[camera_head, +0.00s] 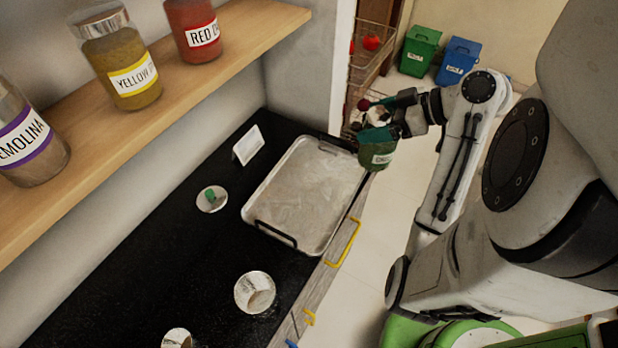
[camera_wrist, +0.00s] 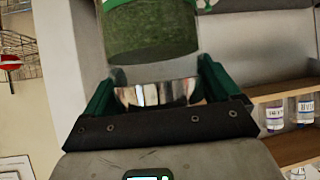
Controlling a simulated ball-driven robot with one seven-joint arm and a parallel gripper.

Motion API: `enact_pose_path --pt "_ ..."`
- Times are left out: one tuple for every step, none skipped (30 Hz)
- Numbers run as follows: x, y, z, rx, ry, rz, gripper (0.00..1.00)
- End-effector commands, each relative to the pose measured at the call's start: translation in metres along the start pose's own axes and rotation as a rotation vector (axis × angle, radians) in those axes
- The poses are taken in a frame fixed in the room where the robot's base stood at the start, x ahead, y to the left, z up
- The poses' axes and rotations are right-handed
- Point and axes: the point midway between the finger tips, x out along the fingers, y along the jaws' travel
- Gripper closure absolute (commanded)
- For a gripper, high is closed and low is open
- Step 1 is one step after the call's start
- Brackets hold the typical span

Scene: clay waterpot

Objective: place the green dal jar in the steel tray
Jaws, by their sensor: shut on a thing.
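The green dal jar (camera_head: 380,157) is held in my gripper (camera_head: 380,125), to the right of the steel tray's far right corner in the head view. In the wrist view the jar (camera_wrist: 150,35) shows green contents and a shiny metal lid between the two green fingers of my gripper (camera_wrist: 158,88). My gripper is shut on the jar at its lid. The steel tray (camera_head: 305,195) lies empty on the black counter, with dark handles at both ends. The jar appears raised above the counter's edge; its exact height is hard to tell.
A white card (camera_head: 248,145) stands beside the tray. A small dish with something green (camera_head: 212,198) and a metal bowl (camera_head: 254,292) are on the counter. A wooden shelf (camera_head: 150,110) with jars hangs above the left side. Yellow drawer handles (camera_head: 345,245) line the front edge.

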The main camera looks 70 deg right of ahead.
Motion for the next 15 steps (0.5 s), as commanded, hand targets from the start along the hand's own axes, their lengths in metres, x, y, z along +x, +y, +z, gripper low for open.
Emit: enact_pose_path --pt "0.005 0.001 0.002 -0.006 0.001 0.001 0.95" --pt "0.007 0.001 0.003 -0.007 0.001 0.002 0.95" --pt "0.011 0.002 0.003 -0.007 0.001 0.002 0.95" --pt "0.014 0.002 0.003 -0.008 0.001 0.002 0.95" --pt "0.017 0.002 0.003 -0.008 0.001 0.002 0.95" --pt "0.021 0.003 0.003 -0.008 0.001 0.002 0.95" --pt "0.024 0.003 0.002 -0.009 0.002 0.002 0.95" --pt "0.026 0.003 0.002 -0.007 0.002 0.002 0.95" --pt "0.03 0.003 0.001 -0.008 0.002 0.001 0.95" --pt "0.034 0.004 0.0 -0.008 0.001 0.001 0.95" --pt "0.037 0.004 -0.001 -0.008 0.001 0.001 0.95" --pt "0.042 0.005 -0.002 -0.009 0.002 0.0 0.95" --pt "0.045 0.005 -0.003 -0.008 0.002 0.0 0.95" --pt "0.048 0.005 -0.003 -0.009 0.003 0.0 0.95" --pt "0.053 0.006 -0.004 -0.008 0.004 0.001 0.95"
